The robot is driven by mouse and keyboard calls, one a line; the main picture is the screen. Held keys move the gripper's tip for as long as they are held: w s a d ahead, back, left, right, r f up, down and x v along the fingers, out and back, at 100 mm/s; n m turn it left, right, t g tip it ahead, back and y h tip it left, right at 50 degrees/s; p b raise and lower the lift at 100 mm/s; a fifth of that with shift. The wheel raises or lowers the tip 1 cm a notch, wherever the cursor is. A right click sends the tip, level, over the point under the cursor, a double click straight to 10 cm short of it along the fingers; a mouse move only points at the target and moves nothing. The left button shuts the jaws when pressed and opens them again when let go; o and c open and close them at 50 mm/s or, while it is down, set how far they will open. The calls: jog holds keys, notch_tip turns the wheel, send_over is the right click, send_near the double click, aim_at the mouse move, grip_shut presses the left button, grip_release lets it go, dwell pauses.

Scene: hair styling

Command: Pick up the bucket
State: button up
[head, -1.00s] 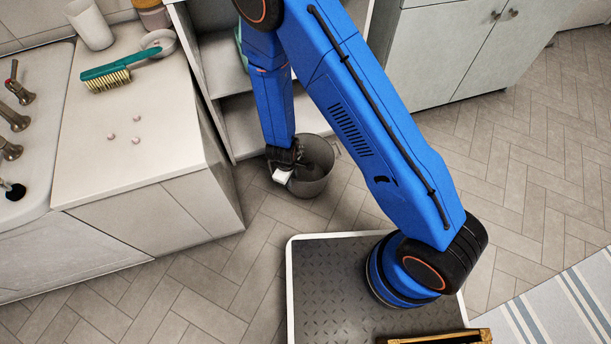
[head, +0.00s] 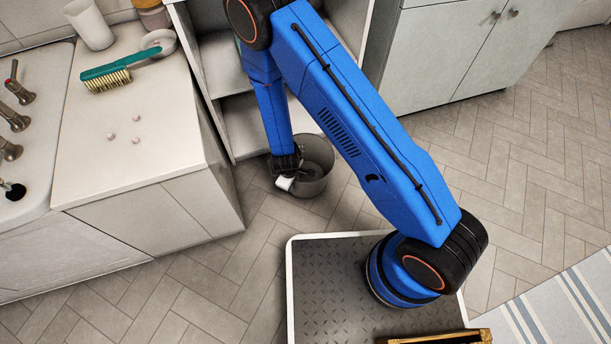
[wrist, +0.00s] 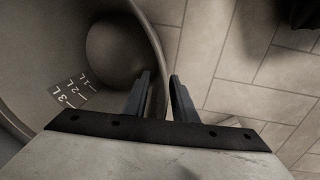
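The grey bucket (head: 318,160) stands upright on the tiled floor, in front of the open shelf unit. My gripper (head: 287,172) is at its left rim in the head view, pointing down. In the wrist view the bucket's inside (wrist: 50,45) fills the left side, with white volume marks on its wall. My gripper's two dark fingers (wrist: 161,92) are apart there. The bucket's rim runs between them, one finger on the inner side and one on the outer side. A gap seems to show beside the wall. The fingertips' depth along the wall is hard to tell.
The white counter (head: 150,170) stands close left of the bucket, holding a teal brush (head: 125,65), a white cup (head: 90,25) and several small pale balls. The shelf unit (head: 225,85) is just behind. Floor to the right is open.

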grip_shut()
dwell(1.4)
